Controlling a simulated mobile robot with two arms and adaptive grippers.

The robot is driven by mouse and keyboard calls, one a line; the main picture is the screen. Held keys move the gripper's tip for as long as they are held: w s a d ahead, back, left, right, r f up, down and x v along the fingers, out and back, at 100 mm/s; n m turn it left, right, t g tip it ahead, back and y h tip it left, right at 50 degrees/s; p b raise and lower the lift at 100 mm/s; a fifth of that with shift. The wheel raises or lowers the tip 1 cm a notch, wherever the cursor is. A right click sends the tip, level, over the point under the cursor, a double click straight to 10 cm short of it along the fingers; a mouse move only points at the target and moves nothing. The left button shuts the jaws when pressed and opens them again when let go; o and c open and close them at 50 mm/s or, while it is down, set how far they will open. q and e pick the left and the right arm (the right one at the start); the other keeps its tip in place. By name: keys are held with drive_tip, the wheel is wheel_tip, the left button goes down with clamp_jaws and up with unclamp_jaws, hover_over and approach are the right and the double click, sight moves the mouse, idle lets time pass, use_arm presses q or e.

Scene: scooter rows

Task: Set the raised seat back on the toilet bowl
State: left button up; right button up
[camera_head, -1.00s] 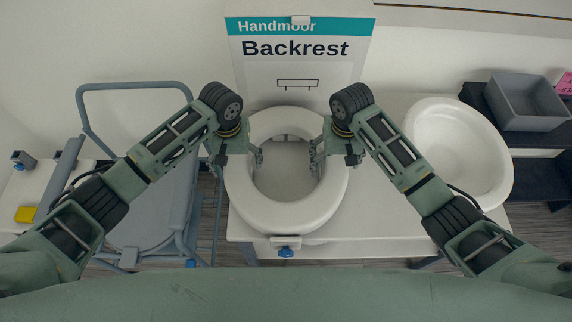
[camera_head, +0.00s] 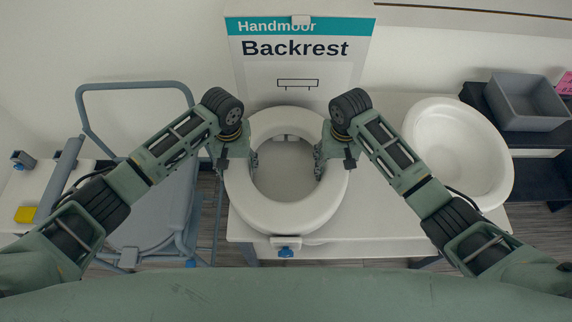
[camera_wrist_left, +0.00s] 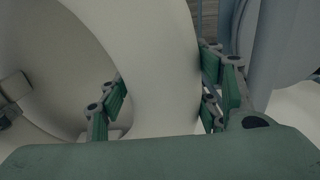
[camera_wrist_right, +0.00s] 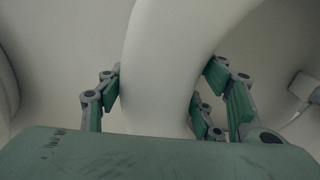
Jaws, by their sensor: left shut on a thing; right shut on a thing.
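The raised toilet seat (camera_head: 290,217) is a thick white ring with a white bracket and blue knob (camera_head: 286,247) at its front. It is on or just above the white bench; the head view does not show which. My left gripper (camera_head: 237,160) is shut on the ring's left side, and the left wrist view shows the rim (camera_wrist_left: 160,70) between its fingers. My right gripper (camera_head: 332,160) is shut on the ring's right side, with the rim (camera_wrist_right: 165,70) between its fingers. The white bowl (camera_head: 455,150) lies to the right, open side up and empty.
A Handmoor Backrest box (camera_head: 300,75) stands behind the seat. A grey bin (camera_head: 528,103) sits on a dark shelf at the right. A grey-framed commode chair (camera_head: 150,215) stands at the left.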

sight(237, 160)
use_arm(q)
clamp_jaws()
use_arm(e)
clamp_jaws()
use_arm(q)
drive_tip(key=shift+w+r, duration=0.1)
drive_tip(key=shift+r, duration=0.05)
use_arm(e)
drive_tip(key=shift+w+r, duration=0.1)
drive_tip(key=shift+r, duration=0.05)
